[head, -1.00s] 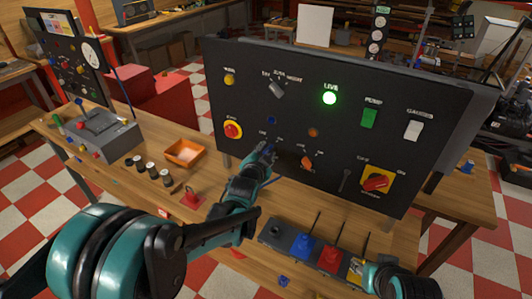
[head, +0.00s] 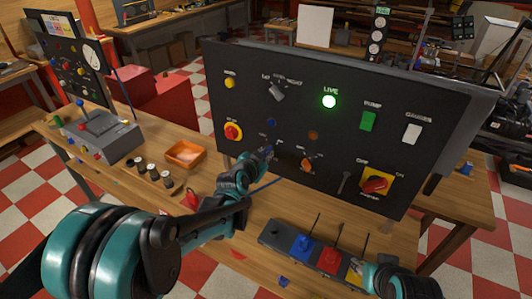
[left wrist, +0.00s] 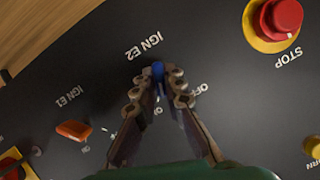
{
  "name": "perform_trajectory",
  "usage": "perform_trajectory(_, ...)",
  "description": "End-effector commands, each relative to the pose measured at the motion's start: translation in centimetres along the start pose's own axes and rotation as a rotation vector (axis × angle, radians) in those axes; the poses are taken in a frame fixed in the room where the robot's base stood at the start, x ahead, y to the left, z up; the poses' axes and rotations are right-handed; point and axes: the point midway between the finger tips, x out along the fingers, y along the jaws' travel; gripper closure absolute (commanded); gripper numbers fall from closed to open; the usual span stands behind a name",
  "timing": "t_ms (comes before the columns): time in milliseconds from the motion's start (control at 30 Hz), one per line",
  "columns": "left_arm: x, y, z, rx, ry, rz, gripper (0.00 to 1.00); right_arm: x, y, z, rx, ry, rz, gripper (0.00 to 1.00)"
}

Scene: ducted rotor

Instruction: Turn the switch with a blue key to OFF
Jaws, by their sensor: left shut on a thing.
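The switch with the blue key (left wrist: 158,71) sits on the black panel (head: 345,75) beside the upside-down label IGN E2 in the left wrist view. My left gripper (head: 266,152) is at the panel in the head view, and its fingertips (left wrist: 159,83) are shut on the blue key. The fingers hide most of the key and its dial, so I cannot tell its exact angle. An OFF label (left wrist: 198,90) shows right of the fingers. My right arm shows at the lower right of the head view; its jaws are unclear.
An orange key (head: 307,165) labelled IGN E1 is beside the blue one. A red STOP button (head: 232,131) and a red rotary handle (head: 375,184) are on the panel. A green LIVE lamp (head: 329,101) is lit. An orange tray (head: 185,153) stands on the bench.

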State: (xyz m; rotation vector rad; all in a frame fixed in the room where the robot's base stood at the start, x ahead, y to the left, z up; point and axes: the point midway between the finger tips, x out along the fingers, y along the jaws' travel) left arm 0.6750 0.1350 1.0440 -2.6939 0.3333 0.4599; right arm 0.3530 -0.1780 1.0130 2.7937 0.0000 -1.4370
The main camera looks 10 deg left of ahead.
Motion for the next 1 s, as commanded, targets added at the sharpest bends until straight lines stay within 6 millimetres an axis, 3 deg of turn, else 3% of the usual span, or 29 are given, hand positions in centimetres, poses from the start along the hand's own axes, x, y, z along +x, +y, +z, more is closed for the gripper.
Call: perform_trajectory(1000, 0.11, -0.36, 0.33, -0.831, -0.001, 0.344, 1.0, 0.62, 0.0, 0.45, 0.0, 0.0, 0.0, 0.6)
